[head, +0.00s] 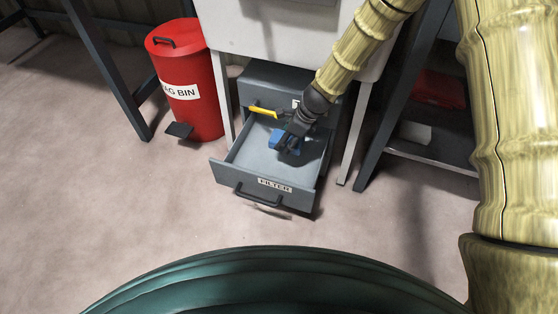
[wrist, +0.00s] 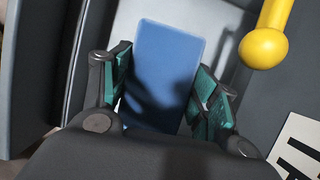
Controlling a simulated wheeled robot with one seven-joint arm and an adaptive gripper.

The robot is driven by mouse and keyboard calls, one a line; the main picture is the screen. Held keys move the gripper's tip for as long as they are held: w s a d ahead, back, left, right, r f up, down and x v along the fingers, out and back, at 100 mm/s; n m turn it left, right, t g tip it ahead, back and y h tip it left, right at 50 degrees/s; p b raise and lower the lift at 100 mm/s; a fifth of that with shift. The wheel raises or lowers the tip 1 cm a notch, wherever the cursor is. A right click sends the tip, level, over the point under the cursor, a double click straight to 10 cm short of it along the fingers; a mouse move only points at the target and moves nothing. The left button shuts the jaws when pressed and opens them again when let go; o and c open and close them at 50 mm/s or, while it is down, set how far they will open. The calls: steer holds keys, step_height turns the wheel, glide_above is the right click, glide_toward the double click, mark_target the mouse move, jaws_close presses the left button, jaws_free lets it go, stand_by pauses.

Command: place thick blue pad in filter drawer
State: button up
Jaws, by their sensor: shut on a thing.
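The thick blue pad (head: 279,139) is in my gripper (head: 289,146), inside the outline of the open filter drawer (head: 235,172) in the head view. In the wrist view the pad (wrist: 166,65) stands between the two green-lined fingers (wrist: 165,90), which are shut on it. The grey drawer floor shows beyond the pad. I cannot tell whether the pad touches the floor. The drawer is pulled out and its front carries a FILTER label and a dark handle.
A red bin (head: 188,75) with a pedal stands to the left. Table legs flank the drawers.

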mark_target(300, 142)
steer(key=shift+w+f, duration=0.15)
steer(key=shift+f, duration=0.35)
step_height(300, 142, down, 10)
steer(key=b, duration=0.6)
steer(key=shift+r, duration=0.15)
steer(key=shift+r, duration=0.1)
steer(key=o, duration=0.9)
steer(key=shift+o, duration=0.2)
steer(key=p+v, duration=0.7)
steer(key=v, duration=0.5)
steer(key=shift+a, duration=0.1)
